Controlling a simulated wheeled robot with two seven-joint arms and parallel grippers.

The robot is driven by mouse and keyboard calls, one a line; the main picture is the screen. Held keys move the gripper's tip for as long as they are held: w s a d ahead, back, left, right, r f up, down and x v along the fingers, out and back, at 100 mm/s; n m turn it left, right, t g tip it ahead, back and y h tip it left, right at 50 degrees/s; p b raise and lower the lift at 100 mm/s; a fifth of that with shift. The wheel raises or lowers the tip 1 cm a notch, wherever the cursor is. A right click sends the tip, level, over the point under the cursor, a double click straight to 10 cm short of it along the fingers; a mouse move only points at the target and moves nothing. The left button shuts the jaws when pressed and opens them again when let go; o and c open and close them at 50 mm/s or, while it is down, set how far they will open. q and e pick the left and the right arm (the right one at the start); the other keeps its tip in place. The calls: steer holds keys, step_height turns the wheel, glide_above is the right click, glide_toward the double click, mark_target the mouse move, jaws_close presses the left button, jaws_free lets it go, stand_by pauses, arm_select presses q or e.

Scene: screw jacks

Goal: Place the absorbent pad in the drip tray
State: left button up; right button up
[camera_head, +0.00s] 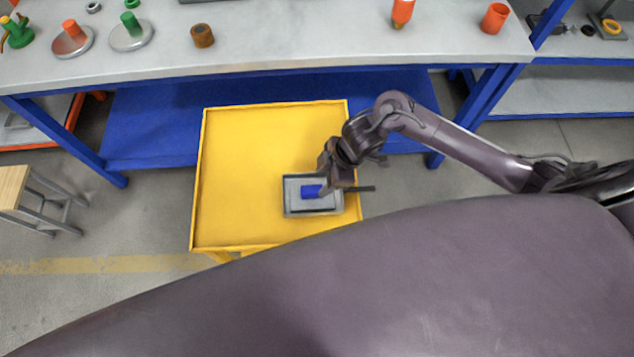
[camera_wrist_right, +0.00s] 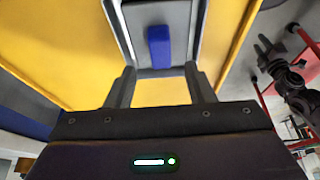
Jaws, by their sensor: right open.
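The drip tray (camera_head: 291,207), grey with a dark rim, sits on the yellow cart top. A small blue block (camera_head: 311,191), which looks like the absorbent pad, lies inside it on the grey floor. In the right wrist view the blue block (camera_wrist_right: 159,47) lies lengthwise within the tray (camera_wrist_right: 184,66), ahead of the fingers. My right gripper (camera_head: 325,186) is over the tray's right part, beside the block. Its fingers are apart with nothing between them in the wrist view (camera_wrist_right: 159,75). In the head view the gripper partly hides the tray. My left gripper is out of view.
The yellow cart (camera_head: 240,150) has a raised rim and free room left of the tray. Behind it stands a grey workbench (camera_head: 300,40) with blue legs. A wooden stool (camera_head: 14,187) stands at left.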

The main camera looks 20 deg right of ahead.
steer(key=v, duration=0.6)
steer(key=shift+f, duration=0.1)
steer(key=shift+s, duration=0.1)
